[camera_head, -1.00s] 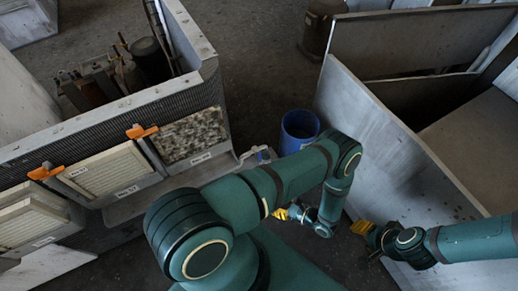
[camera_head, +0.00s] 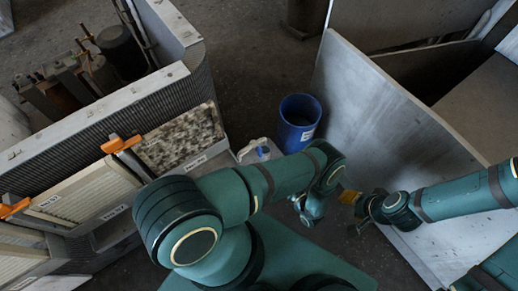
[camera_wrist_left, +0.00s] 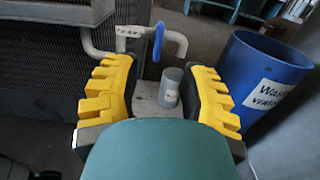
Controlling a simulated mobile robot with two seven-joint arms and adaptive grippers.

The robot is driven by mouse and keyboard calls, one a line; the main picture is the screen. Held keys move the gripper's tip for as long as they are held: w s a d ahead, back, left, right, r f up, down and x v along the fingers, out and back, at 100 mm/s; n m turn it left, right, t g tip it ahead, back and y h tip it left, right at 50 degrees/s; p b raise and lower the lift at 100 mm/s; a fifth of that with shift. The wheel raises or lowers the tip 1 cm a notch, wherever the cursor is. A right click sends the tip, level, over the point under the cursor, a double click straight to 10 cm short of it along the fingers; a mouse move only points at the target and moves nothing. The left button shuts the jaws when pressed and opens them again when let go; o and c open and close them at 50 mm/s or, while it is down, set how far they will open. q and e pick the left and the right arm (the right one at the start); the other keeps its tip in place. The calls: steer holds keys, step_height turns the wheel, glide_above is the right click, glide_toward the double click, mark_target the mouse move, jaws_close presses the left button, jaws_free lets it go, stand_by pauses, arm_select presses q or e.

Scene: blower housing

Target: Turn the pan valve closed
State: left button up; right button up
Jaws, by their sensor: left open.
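The pan valve shows in the left wrist view as a blue lever handle (camera_wrist_left: 158,42) on a pale pipe, standing roughly upright. In the head view its blue part (camera_head: 262,152) shows just beyond my left forearm, beside the housing's base. My left gripper (camera_wrist_left: 160,68) is open, with yellow fingers on either side of the picture. The handle appears between and beyond the fingertips, with no visible contact.
A blue bucket (camera_head: 299,124) labelled waste water stands right of the valve; it also shows in the left wrist view (camera_wrist_left: 262,75). A small grey cylinder (camera_wrist_left: 170,87) stands below the handle. The housing with filters (camera_head: 180,138) is on the left, a grey panel (camera_head: 370,120) on the right.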

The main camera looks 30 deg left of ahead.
mark_target(262, 152)
arm_select(q)
steer(key=x, duration=1.3)
steer(key=shift+s, duration=0.1)
steer(key=shift+r, duration=0.1)
jaws_close()
